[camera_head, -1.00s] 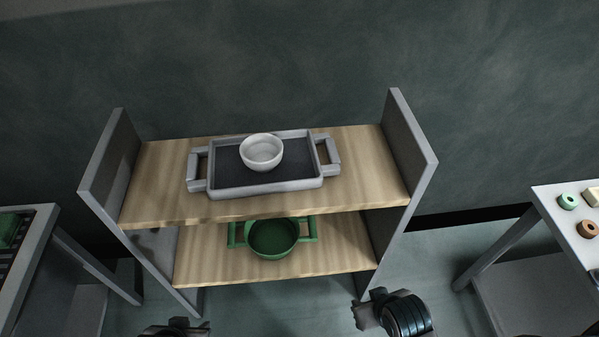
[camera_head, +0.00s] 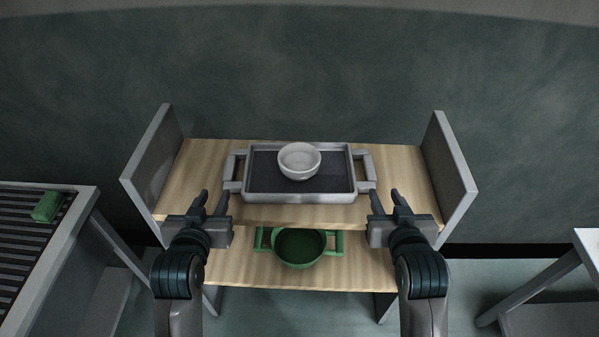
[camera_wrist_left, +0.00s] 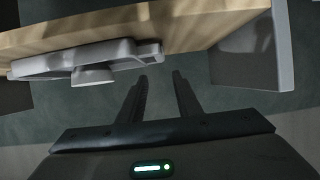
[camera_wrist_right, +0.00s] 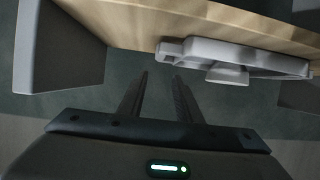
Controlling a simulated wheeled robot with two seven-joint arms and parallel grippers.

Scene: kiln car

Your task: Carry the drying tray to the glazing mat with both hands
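The drying tray (camera_head: 300,198) is grey with a dark inside and a handle at each end. It lies on the upper wooden shelf with a white bowl (camera_head: 299,161) in it. It also shows in the left wrist view (camera_wrist_left: 70,61) and the right wrist view (camera_wrist_right: 235,54). My left gripper (camera_head: 216,196) is open and empty, in front of and below the left handle (camera_head: 234,171). My right gripper (camera_head: 386,196) is open and empty, in front of the right handle (camera_head: 365,170). Neither gripper appears to touch the tray. I cannot identify a glazing mat.
Grey side panels (camera_head: 455,165) stand at both shelf ends. A green pot (camera_head: 299,249) sits on the lower shelf. At left is a slatted table (camera_head: 72,187) with a green block (camera_head: 47,207). A table corner (camera_head: 578,262) shows at right.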

